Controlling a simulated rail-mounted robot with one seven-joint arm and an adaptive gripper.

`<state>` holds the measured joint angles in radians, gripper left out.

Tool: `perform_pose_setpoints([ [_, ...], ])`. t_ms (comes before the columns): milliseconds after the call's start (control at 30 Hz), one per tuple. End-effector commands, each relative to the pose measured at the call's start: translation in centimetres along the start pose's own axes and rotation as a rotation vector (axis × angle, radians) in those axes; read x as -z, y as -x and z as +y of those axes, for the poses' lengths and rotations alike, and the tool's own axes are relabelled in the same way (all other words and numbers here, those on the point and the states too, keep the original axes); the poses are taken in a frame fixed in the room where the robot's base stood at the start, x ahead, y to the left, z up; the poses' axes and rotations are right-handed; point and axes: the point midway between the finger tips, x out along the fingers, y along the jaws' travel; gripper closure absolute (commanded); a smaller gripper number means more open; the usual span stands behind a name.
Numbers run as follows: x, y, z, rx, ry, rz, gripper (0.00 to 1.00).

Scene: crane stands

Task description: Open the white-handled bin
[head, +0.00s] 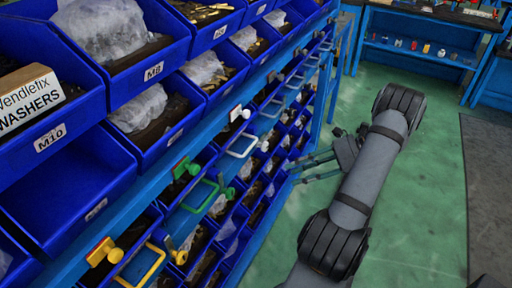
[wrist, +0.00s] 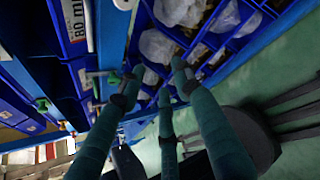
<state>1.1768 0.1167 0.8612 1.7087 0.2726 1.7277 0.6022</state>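The white-handled bin shows in the head view as a blue bin front with a white U-shaped handle (head: 241,146) in the rack's handled row. A white knob (head: 240,114) sits just above it. My gripper (head: 302,168) is to the right of this handle, its fingers pointing left toward the rack. In the wrist view the fingers (wrist: 156,76) are spread with a gap between them and nothing held. A pale bar (wrist: 89,26) and a white knob-like piece (wrist: 123,4) show at upper left there; I cannot tell whether the bar is the white handle.
A green handle (head: 199,196) and a yellow handle (head: 143,268) sit nearer along the row, with grey handles (head: 271,108) farther along. Open blue bins (head: 68,190) hold bags and parts above.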

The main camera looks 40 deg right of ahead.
Motion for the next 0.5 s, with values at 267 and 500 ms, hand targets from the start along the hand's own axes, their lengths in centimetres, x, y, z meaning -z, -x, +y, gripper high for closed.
perform_pose_setpoints([
  [267, -7.5, 1.7, 3.2, -0.208, -0.698, -0.195, 0.67],
  [500, -8.9, 1.9, 3.9, -0.285, -0.98, -0.198, 0.67],
])
